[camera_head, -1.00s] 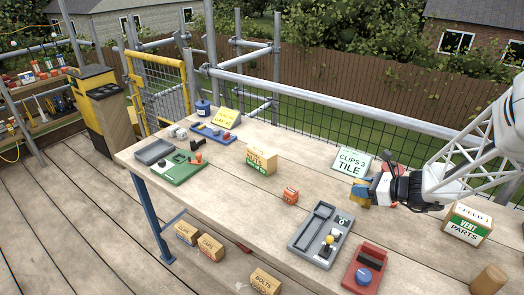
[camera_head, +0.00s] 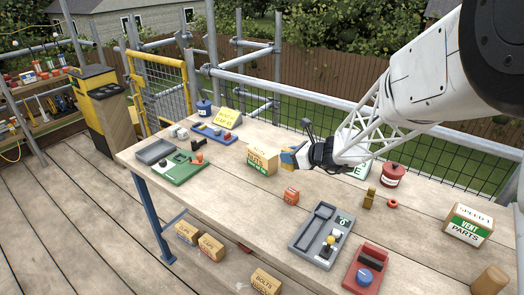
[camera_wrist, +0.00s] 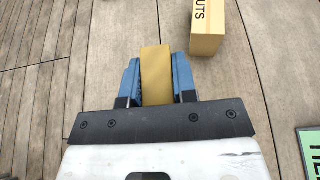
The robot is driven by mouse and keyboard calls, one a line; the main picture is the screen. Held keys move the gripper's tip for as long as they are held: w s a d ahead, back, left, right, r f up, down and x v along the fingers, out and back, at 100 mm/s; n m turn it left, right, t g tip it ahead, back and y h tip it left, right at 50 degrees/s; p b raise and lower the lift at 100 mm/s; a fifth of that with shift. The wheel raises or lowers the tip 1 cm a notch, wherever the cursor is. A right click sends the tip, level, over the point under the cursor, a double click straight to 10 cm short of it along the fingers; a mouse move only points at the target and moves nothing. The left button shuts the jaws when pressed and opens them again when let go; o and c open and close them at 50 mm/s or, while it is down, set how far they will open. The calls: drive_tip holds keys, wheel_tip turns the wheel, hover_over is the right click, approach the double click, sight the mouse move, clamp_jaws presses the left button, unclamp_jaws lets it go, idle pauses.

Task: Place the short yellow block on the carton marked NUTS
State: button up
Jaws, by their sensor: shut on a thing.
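The short yellow block (camera_wrist: 156,76) is between the two blue fingers of my gripper (camera_wrist: 155,84) in the wrist view. My gripper is shut on it. In the head view my gripper (camera_head: 288,158) is just right of a tan carton (camera_head: 262,161) on the bench, and the block is hard to make out there. In the wrist view the carton (camera_wrist: 207,32) lies ahead and to the right of the block, apart from it in the picture. The letters UTS show on its side; the rest of the word is cut off.
A green tray (camera_head: 178,170) lies left. The bench between them is mostly clear.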

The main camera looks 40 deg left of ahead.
drive_tip(key=s+a, duration=0.2)
drive_tip(key=a, duration=0.4)
drive_tip(key=shift+r, duration=0.45)
drive_tip(key=shift+w+a, duration=0.1)
hover_over(262, 149)
drive_tip(key=shift+f, duration=0.75)
drive_tip(key=shift+f, duration=1.75)
drive_tip(key=shift+f, duration=0.1)
drive_tip(key=o, duration=0.9)
